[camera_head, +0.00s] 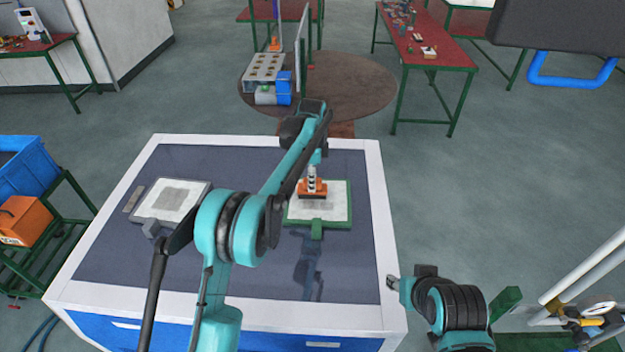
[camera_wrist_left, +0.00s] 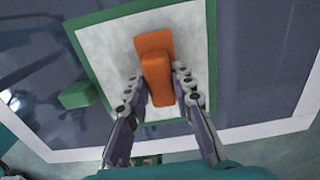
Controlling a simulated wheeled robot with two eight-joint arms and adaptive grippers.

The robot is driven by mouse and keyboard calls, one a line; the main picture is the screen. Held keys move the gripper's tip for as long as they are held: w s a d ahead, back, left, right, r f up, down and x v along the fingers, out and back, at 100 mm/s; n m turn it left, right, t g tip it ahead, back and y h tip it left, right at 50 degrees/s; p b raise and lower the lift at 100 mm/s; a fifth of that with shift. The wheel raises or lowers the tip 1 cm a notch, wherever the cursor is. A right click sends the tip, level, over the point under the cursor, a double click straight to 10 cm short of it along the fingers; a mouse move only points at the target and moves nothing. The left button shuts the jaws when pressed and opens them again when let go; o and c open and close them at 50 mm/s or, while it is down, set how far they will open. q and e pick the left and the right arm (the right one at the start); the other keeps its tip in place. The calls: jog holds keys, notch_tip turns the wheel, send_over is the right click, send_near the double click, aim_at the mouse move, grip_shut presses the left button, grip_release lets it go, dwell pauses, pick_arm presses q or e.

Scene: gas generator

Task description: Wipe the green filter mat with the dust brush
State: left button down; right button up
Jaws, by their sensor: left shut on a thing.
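The green filter mat (camera_head: 341,203), a pale pad in a green frame with a green tab, lies flat on the worktable. In the left wrist view its pale pad (camera_wrist_left: 110,48) fills the middle. The orange dust brush (camera_head: 312,191) is upright over the mat. It also shows in the left wrist view (camera_wrist_left: 156,75). My left gripper (camera_head: 313,173) is shut on the brush from above. Whether the bristles touch the mat is hidden. A grey smudge shows on the pad near the brush. My right gripper (camera_head: 393,282) is by the table's front right corner, its jaws unclear.
A grey-framed pad (camera_head: 172,201) lies on the left of the white-edged table (camera_head: 376,215). A blue crate (camera_head: 27,172) and an orange box (camera_head: 25,222) stand at the left on a green rack.

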pick_arm(q)
jog(key=shift+s+f+b, duration=0.15)
jog(key=shift+s+b, duration=0.15)
jog(key=shift+s, duration=0.3)
jog(key=shift+s+r+b, duration=0.2)
jog(key=shift+s+b, duration=0.15)
jog(key=shift+s, duration=0.8)
jog(key=shift+s+f+b, duration=0.15)
jog(key=shift+s+b, duration=0.35)
jog(key=shift+s, duration=1.3)
jog(key=shift+r, duration=0.45)
jog(key=shift+r+p, duration=1.8)
jog(key=shift+r, duration=0.8)
